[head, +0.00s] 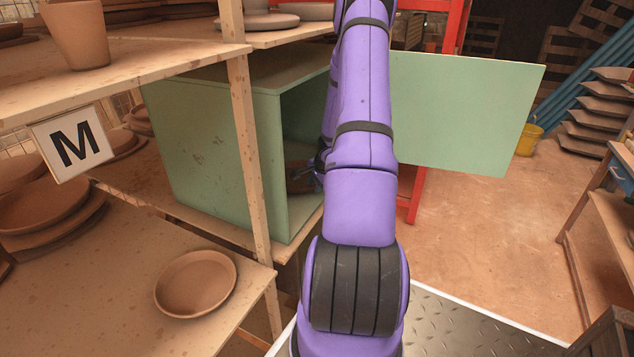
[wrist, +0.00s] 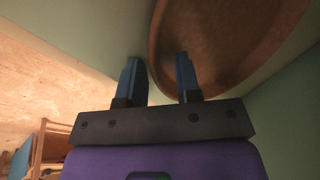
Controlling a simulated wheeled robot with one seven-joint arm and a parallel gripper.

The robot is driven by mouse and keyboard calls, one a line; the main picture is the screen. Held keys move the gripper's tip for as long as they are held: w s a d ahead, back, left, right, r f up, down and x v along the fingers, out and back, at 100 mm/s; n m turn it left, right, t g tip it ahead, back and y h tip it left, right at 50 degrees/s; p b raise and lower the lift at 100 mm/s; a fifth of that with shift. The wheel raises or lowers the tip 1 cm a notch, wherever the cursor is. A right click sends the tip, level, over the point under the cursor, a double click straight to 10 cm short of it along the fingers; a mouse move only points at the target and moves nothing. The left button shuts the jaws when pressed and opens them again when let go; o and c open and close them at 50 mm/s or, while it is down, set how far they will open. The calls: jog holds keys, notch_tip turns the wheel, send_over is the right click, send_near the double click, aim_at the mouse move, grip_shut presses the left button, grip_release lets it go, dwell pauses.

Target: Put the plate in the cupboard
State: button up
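The green cupboard (head: 215,150) stands on the shelf, its green door (head: 460,110) swung wide open to the right. My arm reaches into its opening. A brown clay plate (head: 299,177) is inside, low down and partly hidden by my arm. In the wrist view the plate (wrist: 222,42) fills the upper right, with its rim near the fingers. My gripper (wrist: 160,78) has its two blue fingers apart, with a visible gap between them. One finger overlaps the plate's face and the other is just outside its rim. Whether either finger touches it is unclear.
Another clay plate (head: 196,283) lies on the lower left shelf, near stacked plates (head: 45,205). A sign with M (head: 72,141) and a wooden post (head: 247,130) stand left of my arm. A clay pot (head: 76,35) is on the upper shelf. Open floor lies right.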

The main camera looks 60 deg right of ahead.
jog(key=shift+r, duration=0.15)
jog(key=v, duration=1.2)
dwell(0.9)
